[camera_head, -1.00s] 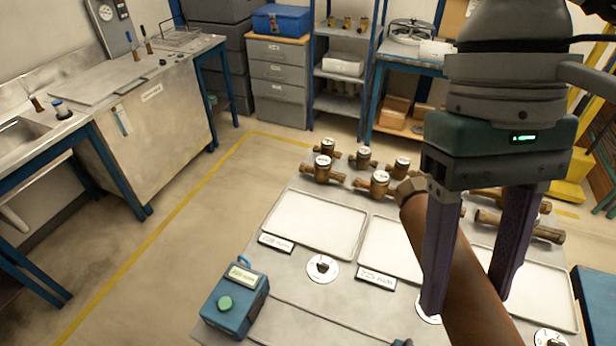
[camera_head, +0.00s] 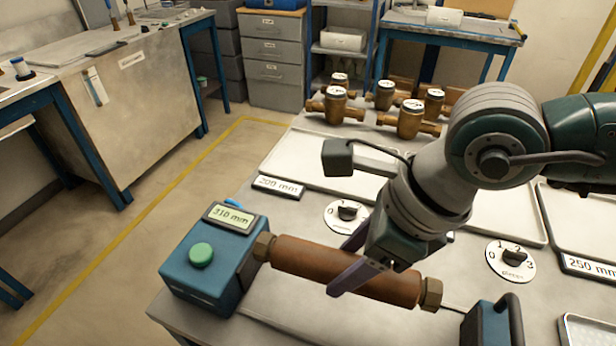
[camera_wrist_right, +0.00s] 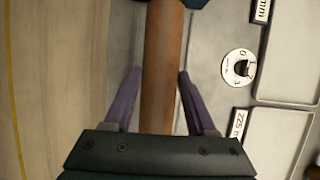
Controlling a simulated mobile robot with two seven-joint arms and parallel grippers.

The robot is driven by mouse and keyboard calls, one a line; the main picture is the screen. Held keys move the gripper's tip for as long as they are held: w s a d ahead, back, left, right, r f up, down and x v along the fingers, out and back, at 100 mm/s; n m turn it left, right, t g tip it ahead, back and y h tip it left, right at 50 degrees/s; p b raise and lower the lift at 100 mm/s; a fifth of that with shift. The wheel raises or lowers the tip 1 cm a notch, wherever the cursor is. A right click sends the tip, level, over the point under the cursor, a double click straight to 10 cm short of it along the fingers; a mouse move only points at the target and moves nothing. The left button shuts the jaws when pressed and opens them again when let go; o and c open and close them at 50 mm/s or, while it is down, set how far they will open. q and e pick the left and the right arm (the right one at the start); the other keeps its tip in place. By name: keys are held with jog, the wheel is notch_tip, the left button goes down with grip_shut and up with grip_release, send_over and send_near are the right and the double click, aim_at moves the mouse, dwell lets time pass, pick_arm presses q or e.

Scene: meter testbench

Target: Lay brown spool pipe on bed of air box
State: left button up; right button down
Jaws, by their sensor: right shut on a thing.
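The brown spool pipe (camera_head: 300,258) has a hex nut at each end. In the head view it lies roughly level between a blue box (camera_head: 208,275) with a green button and a "310 mm" display, and a blue end block (camera_head: 490,322) with a dark handle. Its left nut is against or very close to the box; a gap with a thin rod separates its right nut from the block. My right gripper (camera_head: 345,270) is shut across the pipe's middle; both fingers flank it in the wrist view (camera_wrist_right: 157,82). I cannot tell whether the pipe rests on the bed. My left gripper is not in view.
Behind the pipe are round selector dials (camera_head: 347,216), size labels and pale trays (camera_head: 320,160). Several brass meters (camera_head: 408,120) stand at the bench's back. A cabinet (camera_head: 145,105), drawers and shelves are beyond the floor.

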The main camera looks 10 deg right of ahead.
jog(key=shift+b+x, duration=0.6)
jog(key=shift+x, duration=0.25)
jog(key=f+b, duration=0.1)
jog(key=f, duration=0.1)
jog(key=f+b, duration=0.1)
jog(key=b, duration=0.1)
jog(key=shift+d+f, duration=0.2)
jog(key=shift+f, duration=0.15)
dwell(0.6)
jog(key=shift+f+b, duration=0.15)
jog(key=shift+b, duration=0.2)
jog(key=shift+f+b, duration=0.4)
jog(key=shift+f, duration=0.1)
jog(key=shift+f, duration=0.2)
